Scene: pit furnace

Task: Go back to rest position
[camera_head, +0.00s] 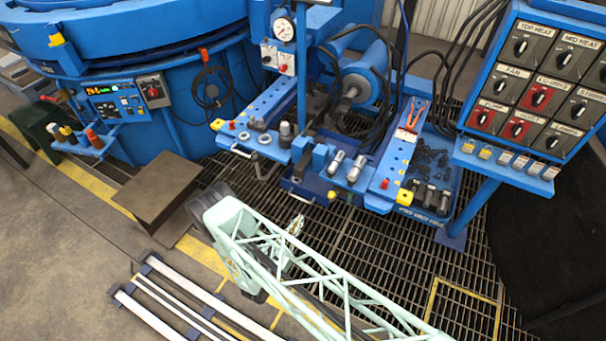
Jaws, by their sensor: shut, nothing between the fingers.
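My pale green lattice arm reaches from the bottom right edge to a rounded joint at the picture's centre left, and folds back there. My gripper (296,226) shows as a small piece just past the arm's far side, above the floor grating. It is shut and empty. The lattice hides part of the wrist behind it. The gripper is apart from the blue workbench (402,153), which stands beyond it.
A brown step (165,190) stands left of my arm. Pale rails (180,300) lie at the lower left. A switch panel (535,75) stands at the upper right, a blue furnace (130,40) at the upper left. Grating (390,250) right of the arm is clear.

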